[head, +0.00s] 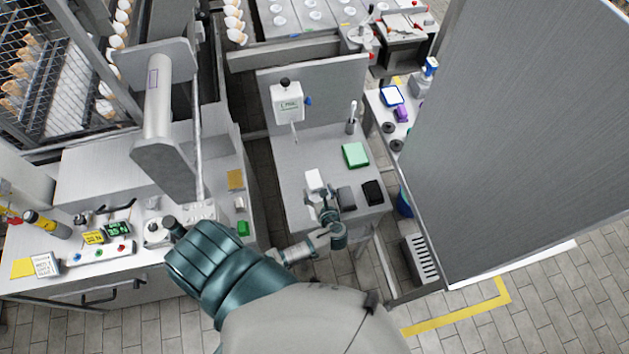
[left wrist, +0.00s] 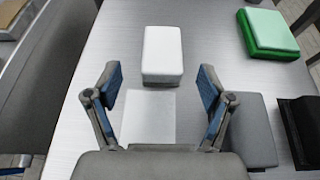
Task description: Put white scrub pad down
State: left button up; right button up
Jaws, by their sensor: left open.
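The white scrub pad (head: 314,179) lies flat on the grey metal table (head: 292,155), near its front left part. In the left wrist view the white scrub pad (left wrist: 162,54) is just beyond my fingertips, apart from them. My left gripper (head: 322,203) is open and empty, low over the table; in the left wrist view its two blue-padded fingers (left wrist: 161,85) are spread wide. A flat pale square (left wrist: 149,117) lies on the table between the fingers. My right gripper is not in view.
A grey pad (head: 346,198) and a black pad (head: 372,192) lie right of my gripper. A green pad (head: 355,155) lies farther back. A white dispenser (head: 288,103) hangs on the back panel. A large grey panel (head: 530,140) stands at the right.

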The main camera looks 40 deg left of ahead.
aim_at(314, 182)
pick_arm(q)
jog(key=x, duration=0.4)
jog(key=shift+a+f, duration=0.1)
jog(key=shift+a, duration=0.05)
jog(key=shift+w+a, duration=0.35)
jog(key=shift+w, duration=0.1)
jog(key=x, duration=0.3)
jog(key=shift+w, duration=0.35)
jog(key=shift+w+a+f, duration=0.15)
jog(key=shift+a, duration=0.3)
jog(key=c, duration=0.8)
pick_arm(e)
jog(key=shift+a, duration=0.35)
pick_arm(q)
jog(key=shift+c, duration=0.2)
